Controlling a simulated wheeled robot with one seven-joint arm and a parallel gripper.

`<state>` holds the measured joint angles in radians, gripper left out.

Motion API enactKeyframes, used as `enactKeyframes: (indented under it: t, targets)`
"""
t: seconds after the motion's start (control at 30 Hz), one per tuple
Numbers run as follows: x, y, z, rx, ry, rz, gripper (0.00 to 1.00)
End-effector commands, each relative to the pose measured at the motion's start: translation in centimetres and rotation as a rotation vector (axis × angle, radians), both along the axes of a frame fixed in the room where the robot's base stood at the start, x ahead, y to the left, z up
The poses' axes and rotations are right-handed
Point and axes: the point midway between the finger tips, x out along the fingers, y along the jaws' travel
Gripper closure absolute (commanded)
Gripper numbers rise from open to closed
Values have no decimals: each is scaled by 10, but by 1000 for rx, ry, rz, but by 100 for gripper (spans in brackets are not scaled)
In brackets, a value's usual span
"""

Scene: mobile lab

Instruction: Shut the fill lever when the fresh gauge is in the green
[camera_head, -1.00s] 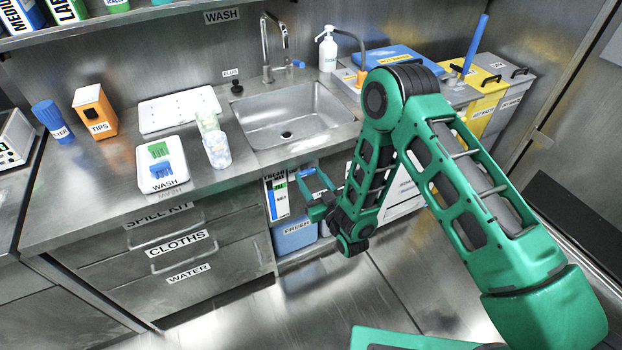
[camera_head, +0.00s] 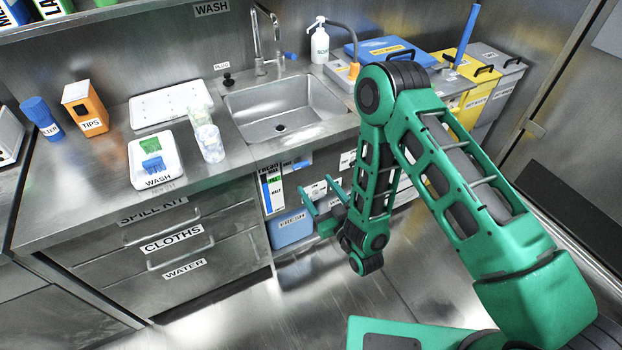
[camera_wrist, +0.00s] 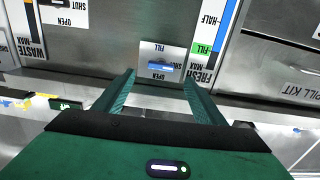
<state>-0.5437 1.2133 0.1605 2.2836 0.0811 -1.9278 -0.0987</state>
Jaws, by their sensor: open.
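The fill lever (camera_wrist: 160,67) is a blue bar on a white plate marked FILL, OPEN and SHUT, upside down in the wrist view. Which mark it stands at is too small to tell. The fresh gauge (camera_wrist: 224,30) is right of it, with a blue column and a green mark; the blue seems to reach about the green. In the head view the gauge (camera_head: 267,194) is under the counter. My gripper (camera_wrist: 159,79) is open and empty, its fingers spread either side of the lever plate and apart from the lever. It also shows in the head view (camera_head: 317,190).
A waste gauge (camera_wrist: 32,35) and another lever plate (camera_wrist: 64,14) are at the wrist view's left. A blue fresh container (camera_head: 291,229) stands below the fresh gauge. Drawers (camera_head: 165,240) are to the left. The floor (camera_head: 300,305) in front is clear.

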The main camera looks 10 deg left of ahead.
Motion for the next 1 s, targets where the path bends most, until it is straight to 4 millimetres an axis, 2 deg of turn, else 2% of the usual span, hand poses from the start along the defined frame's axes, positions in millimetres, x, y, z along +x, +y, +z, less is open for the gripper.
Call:
enactKeyframes:
  t: [0.2, 0.77, 0.87, 1.0]
  targets:
    - [-17, -13, -1, -1, 2, 0, 36]
    - [-19, -14, -1, -1, 1, 0, 36]
    - [-14, -16, 2, -7, 5, -5, 36]
    - [11, -28, 11, -54, 40, -33, 36]
